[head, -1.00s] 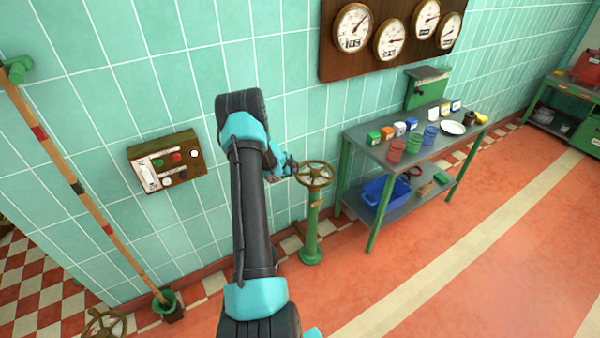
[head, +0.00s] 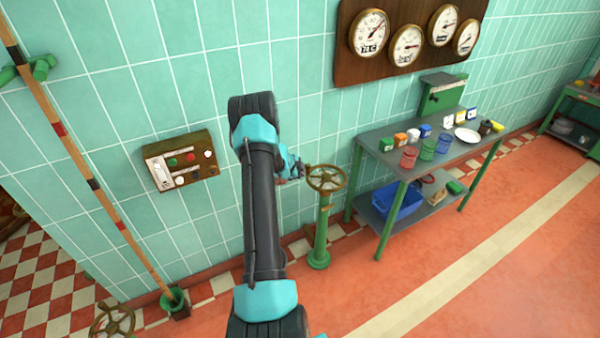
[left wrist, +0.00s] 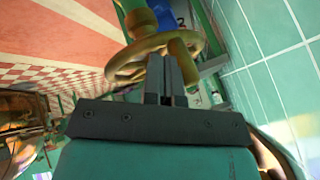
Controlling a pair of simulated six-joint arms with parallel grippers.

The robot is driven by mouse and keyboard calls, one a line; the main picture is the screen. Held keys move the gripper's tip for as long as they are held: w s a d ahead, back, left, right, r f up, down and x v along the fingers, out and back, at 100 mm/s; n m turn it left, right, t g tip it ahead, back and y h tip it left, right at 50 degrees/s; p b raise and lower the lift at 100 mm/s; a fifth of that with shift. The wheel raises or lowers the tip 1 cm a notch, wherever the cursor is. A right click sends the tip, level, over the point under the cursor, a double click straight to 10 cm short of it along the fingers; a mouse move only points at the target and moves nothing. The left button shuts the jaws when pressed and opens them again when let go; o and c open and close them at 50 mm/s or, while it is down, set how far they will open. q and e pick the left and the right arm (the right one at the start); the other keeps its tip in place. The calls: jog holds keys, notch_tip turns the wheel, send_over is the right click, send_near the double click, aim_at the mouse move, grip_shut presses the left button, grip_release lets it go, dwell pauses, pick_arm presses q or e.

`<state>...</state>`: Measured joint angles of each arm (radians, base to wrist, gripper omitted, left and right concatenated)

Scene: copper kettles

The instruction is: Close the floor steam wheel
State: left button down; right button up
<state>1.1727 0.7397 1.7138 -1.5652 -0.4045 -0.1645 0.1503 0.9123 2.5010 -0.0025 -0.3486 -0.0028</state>
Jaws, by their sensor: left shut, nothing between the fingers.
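A brass handwheel (head: 327,179) sits on top of a green floor pedestal (head: 321,232) by the tiled wall, left of the work table. My left gripper (head: 301,170) is at the left edge of this wheel, partly hidden by my own arm. In the left wrist view the wheel's rim (left wrist: 125,68) and an upright brass knob (left wrist: 182,57) lie just beyond the fingers (left wrist: 167,75). The fingers are shut with nothing between them, close to the rim and knob; I cannot tell whether they touch. A second brass handwheel (head: 112,322) shows at the bottom left. My right gripper is not in view.
A control box (head: 180,160) with a lever and buttons hangs on the wall, left of my arm. A long pole (head: 87,170) leans at the left. The work table (head: 400,152) holds cups and small boxes. The orange floor in front is open.

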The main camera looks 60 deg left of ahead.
pick_arm(q)
jog(key=s+f+v, duration=0.1)
jog(key=v, duration=1)
dwell(0.3)
jog(key=w+d+f+n+h, duration=0.1)
jog(key=w+d+f+n, duration=0.15)
jog(key=w+d, duration=0.45)
jog(key=w+d+f+n+h, duration=0.15)
jog(key=w+d+f, duration=0.25)
jog(key=d, duration=0.8)
jog(key=w+d+f+n+h, duration=0.15)
jog(key=w+d+f, duration=0.3)
jog(key=d, duration=0.45)
jog(key=s+d+f+n+g+h, duration=0.1)
jog(key=s+d+g, duration=0.1)
jog(key=d, duration=1)
jog(key=s+d+f+n+g+h, duration=0.1)
jog(key=s+d+f+g, duration=0.1)
jog(key=d, duration=1.1)
jog(key=s+d+n+g, duration=0.1)
jog(key=s+d+g, duration=0.1)
jog(key=s+d, duration=0.5)
jog(key=shift+r+y, duration=0.15)
jog(key=shift+y, duration=0.15)
